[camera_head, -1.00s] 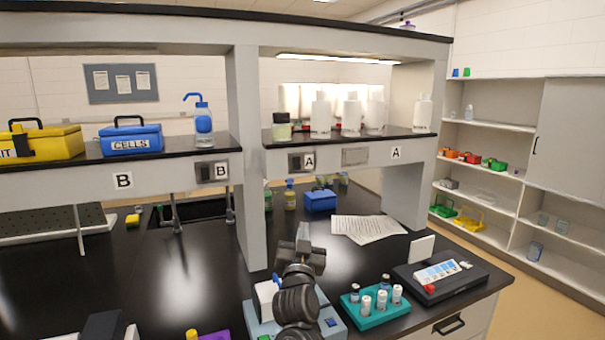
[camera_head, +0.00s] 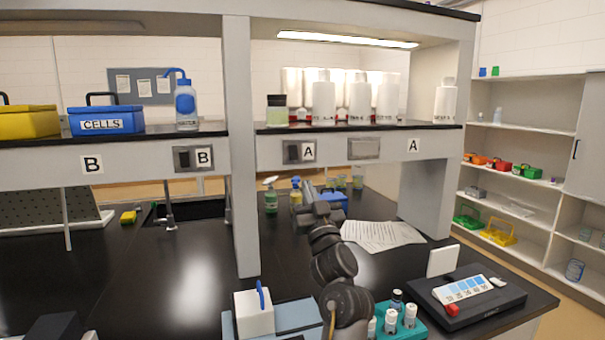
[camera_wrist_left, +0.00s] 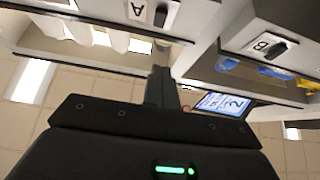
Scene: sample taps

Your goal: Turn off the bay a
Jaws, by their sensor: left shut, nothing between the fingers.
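The bay A switch (camera_head: 299,152) is a dark rocker on a grey plate on the shelf front, beside a label "A" (camera_head: 308,152). The bay A lamp (camera_head: 345,39) under the upper shelf is lit. My left gripper (camera_head: 308,188) is shut and empty, below the switch and apart from it. In the left wrist view the picture is upside down; the A switch (camera_wrist_left: 160,14) shows near the top, beyond the fingers (camera_wrist_left: 160,84). The bay B switch (camera_head: 195,158) sits to the left. My right gripper is not in view.
A blank plate (camera_head: 363,148) is right of the A switch. A grey post (camera_head: 241,150) divides the bays. White bottles (camera_head: 323,103) stand on the shelf above. Below are a teal vial rack (camera_head: 412,328), a black device (camera_head: 510,297) and papers (camera_head: 375,236).

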